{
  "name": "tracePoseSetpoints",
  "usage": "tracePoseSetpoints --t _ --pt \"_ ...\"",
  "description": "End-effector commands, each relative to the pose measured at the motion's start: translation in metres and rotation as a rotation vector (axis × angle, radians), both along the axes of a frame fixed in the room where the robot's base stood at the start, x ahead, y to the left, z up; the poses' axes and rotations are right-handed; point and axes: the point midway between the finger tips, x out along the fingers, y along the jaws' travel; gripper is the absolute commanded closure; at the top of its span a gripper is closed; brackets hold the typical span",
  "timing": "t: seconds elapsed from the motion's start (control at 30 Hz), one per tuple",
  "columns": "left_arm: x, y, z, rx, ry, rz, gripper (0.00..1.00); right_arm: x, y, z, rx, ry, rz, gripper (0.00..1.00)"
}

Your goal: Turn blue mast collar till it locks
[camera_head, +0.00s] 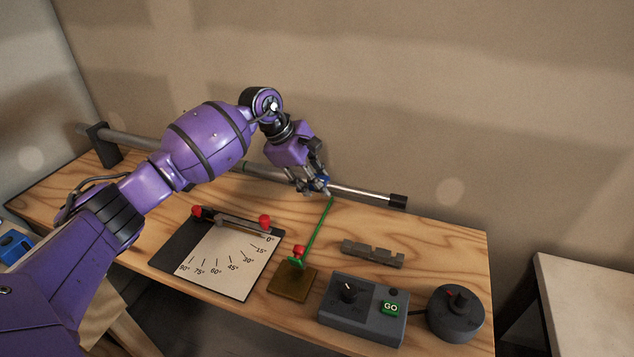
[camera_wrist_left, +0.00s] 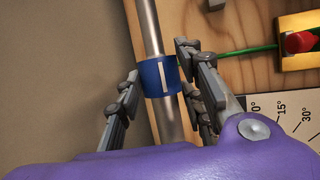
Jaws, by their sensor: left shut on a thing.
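The grey mast (camera_head: 363,191) lies along the back of the wooden bench against the wall. The blue collar (camera_wrist_left: 157,77) sits around the mast and carries a white stripe facing the left wrist camera. In the head view the collar is mostly hidden by my left gripper (camera_head: 318,188). My left gripper (camera_wrist_left: 152,85) is shut on the blue collar, with fingers on both sides of it. Whether the collar is locked cannot be told. My right gripper is in neither view.
On the bench are an angle board (camera_head: 226,262) with red knobs, a brass block (camera_head: 292,283) with a green rod, a grey notched bar (camera_head: 372,253), a control box (camera_head: 361,308) with a GO button and a round grey device (camera_head: 455,314). A black bracket (camera_head: 103,146) holds the mast's left end.

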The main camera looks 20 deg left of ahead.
Motion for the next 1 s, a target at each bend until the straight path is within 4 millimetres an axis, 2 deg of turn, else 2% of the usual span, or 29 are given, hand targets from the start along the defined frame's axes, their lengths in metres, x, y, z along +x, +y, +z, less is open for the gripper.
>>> tracePoseSetpoints --t 0.03,0.27,0.6,1.0 --pt "0.005 0.0 -0.003 -0.001 0.039 0.004 0.91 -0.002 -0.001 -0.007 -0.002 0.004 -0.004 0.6" --pt "0.008 -0.001 -0.004 0.003 0.232 0.004 0.91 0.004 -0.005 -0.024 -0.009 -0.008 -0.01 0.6" --pt "0.011 -0.002 -0.002 0.008 0.414 0.002 0.91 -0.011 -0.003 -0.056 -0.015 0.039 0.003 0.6" --pt "0.011 -0.002 0.002 0.011 0.467 -0.001 0.91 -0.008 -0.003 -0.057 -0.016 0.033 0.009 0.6"
